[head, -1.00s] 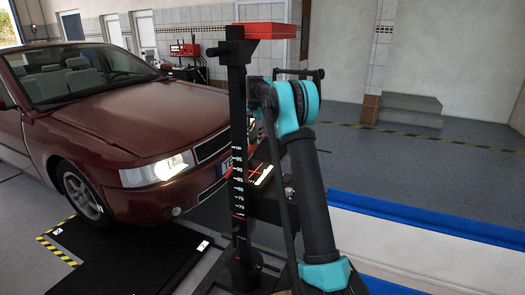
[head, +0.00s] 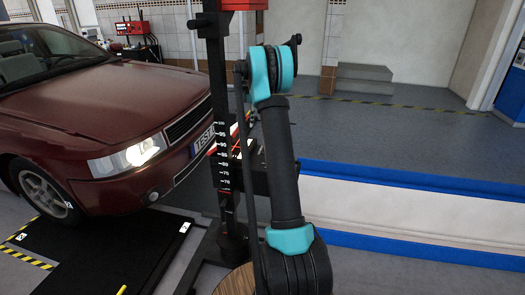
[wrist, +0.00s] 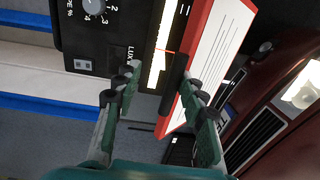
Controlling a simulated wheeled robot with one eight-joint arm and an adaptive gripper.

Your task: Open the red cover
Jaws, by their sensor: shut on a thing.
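The red cover (wrist: 191,45) shows in the wrist view as a red-edged flap, tilted up from the black device (wrist: 105,35), with a white printed sheet on its face. A black bar (wrist: 176,72) runs along the cover's edge beside the right finger. My gripper (wrist: 162,78) has its fingers on either side of this bar, shut on the cover at its edge, though the exact contact is hard to see. In the head view my arm hides much of the device, and a thin red edge of the cover (head: 240,127) shows beside the post.
A black post (head: 217,90) with a white scale stands left of my arm. A dark red car (head: 100,100) is close on the left. A low white wall with blue edges (head: 400,205) lies to the right. Grey floor (head: 400,120) is clear behind it.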

